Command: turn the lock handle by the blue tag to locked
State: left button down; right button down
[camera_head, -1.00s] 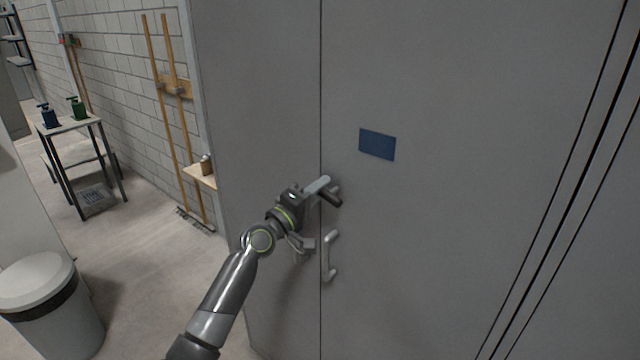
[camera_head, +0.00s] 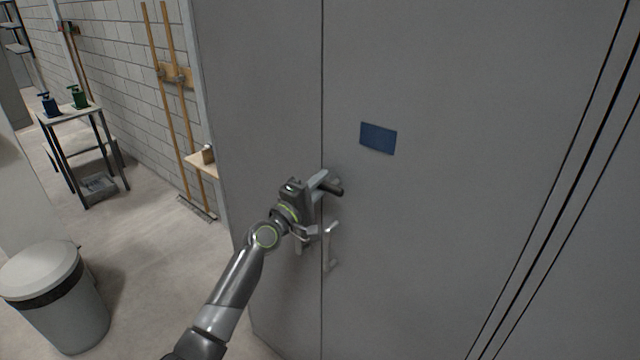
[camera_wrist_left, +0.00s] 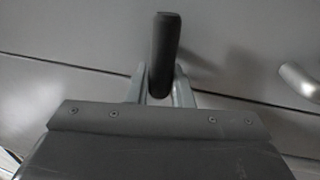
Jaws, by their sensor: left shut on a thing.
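The blue tag (camera_head: 378,138) is on the grey cabinet door, right of the seam. The lock handle (camera_head: 334,187) is a dark lever left of and below the tag, close to the seam. In the left wrist view the lock handle (camera_wrist_left: 165,50) shows as a dark rounded bar between the fingers. My left gripper (camera_head: 318,183) is shut on the lock handle; its fingers also show in the wrist view (camera_wrist_left: 160,88). The gripper hides part of the handle and its mount. My right gripper is in neither view.
A light pull handle (camera_head: 331,247) stands on the door just below the lock handle. A lidded bin (camera_head: 55,295) is at lower left. A small table (camera_head: 75,118) with two pump bottles and a wall rack with long tools are at the left. The floor between is clear.

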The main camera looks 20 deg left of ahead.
pick_arm(q)
jog(key=c, duration=1.3)
grip_release()
jog(key=shift+c, duration=0.2)
jog(key=b+v, duration=0.2)
jog(key=v, duration=1.5)
jog(key=shift+s, duration=0.25)
jog(key=shift+f, duration=0.1)
